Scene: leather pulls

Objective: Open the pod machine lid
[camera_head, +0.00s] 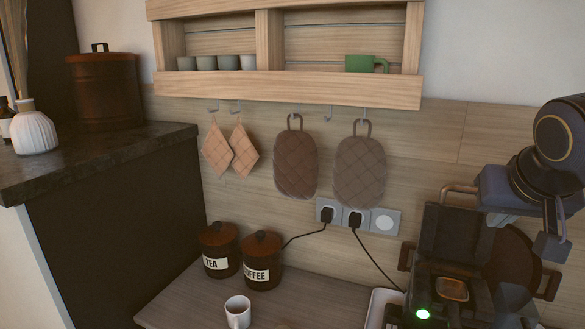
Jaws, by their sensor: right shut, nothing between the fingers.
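The dark pod machine (452,308) stands at the lower right, with a small green light on its front. Its dark lid (452,234) appears raised, standing upright at the back of the body. A tan, curved bar (460,187) shows at the top of the lid, partly behind my gripper's body. My right gripper (551,248) comes in from the right, above and to the right of the machine. Its fingers are shut, pointing down, with nothing between them. They look apart from the lid. My left gripper is not in view.
A round dark object with side handles (517,278) stands right of the machine. Tea (218,249) and coffee (262,262) jars and a white mug (238,312) are on the counter to the left. A cord runs from the wall socket (355,217) towards the machine.

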